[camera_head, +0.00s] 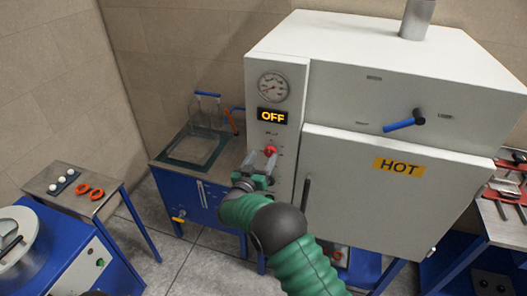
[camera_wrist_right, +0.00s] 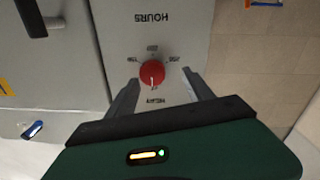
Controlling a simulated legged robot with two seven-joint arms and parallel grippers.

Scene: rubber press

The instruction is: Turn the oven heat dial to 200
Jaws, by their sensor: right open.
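The oven (camera_head: 400,125) is a large white box with a panel on its left side. The red heat dial (camera_head: 270,151) sits on that panel below a display (camera_head: 272,116) reading OFF. In the right wrist view the dial (camera_wrist_right: 152,74) appears upside down, its white pointer mark toward the HEAT/OFF-side lettering, which is hard to read. My right gripper (camera_head: 262,164) is open in front of the panel. Its fingers (camera_wrist_right: 160,92) stand either side of the dial, with visible gaps, apparently not touching it. My left gripper is not in view.
A round gauge (camera_head: 273,87) is above the display. The oven door handle (camera_head: 305,193) is right of my arm. A blue-handled lever (camera_head: 403,123) sticks out above the HOT label (camera_head: 400,167). A side table (camera_head: 73,190) holds orange rings and white balls.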

